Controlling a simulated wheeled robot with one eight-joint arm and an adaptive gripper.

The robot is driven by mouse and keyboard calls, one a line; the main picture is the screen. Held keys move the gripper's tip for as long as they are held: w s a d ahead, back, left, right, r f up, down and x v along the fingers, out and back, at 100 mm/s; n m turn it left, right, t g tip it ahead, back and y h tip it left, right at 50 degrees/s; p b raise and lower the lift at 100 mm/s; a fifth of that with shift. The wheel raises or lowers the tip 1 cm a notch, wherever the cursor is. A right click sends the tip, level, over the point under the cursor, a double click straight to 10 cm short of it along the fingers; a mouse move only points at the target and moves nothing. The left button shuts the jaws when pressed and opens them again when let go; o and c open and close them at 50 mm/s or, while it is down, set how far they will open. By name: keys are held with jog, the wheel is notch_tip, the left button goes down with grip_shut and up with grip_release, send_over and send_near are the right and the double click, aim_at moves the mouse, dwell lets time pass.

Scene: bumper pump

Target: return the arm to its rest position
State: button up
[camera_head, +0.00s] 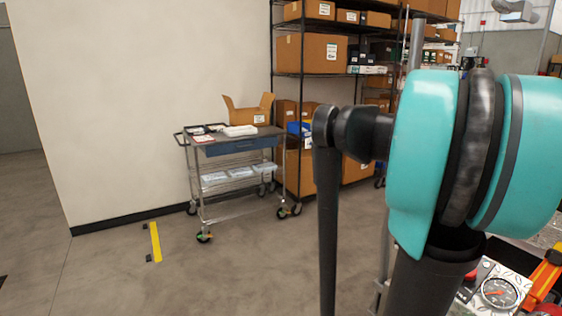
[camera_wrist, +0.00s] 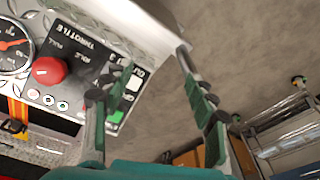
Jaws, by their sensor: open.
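My gripper (camera_wrist: 153,58) shows in the wrist view with its two green-padded fingers spread apart and nothing between them. The left finger overlaps the edge of a control panel (camera_wrist: 75,88) in the picture; I cannot tell how close it is. The panel carries a red knob (camera_wrist: 49,70), a pressure gauge (camera_wrist: 12,46) and a THROTTLE label. In the head view my teal and black arm is raised and fills the right side. The gripper itself is not visible there.
A wheeled cart (camera_head: 238,146) stands by the wall, beside a tall shelf of boxes (camera_head: 312,54). The floor at the left, with a yellow strip (camera_head: 155,242), is open.

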jog(key=s+a+f+n, duration=0.2)
jog(key=a+f, duration=0.1)
jog(key=a, duration=0.4)
jog(key=s+a+f+n+t, duration=0.1)
jog(key=s+a+f+n, duration=0.1)
jog(key=a, duration=0.5)
jog(key=s+a+f+n+t, duration=0.1)
jog(key=a+f+n, duration=0.2)
jog(key=a+f, duration=0.3)
jog(key=shift+s+a+f+n+y, duration=0.15)
jog(key=shift+s+a+n+y, duration=0.2)
jog(key=shift+a, duration=0.4)
dwell(2.2)
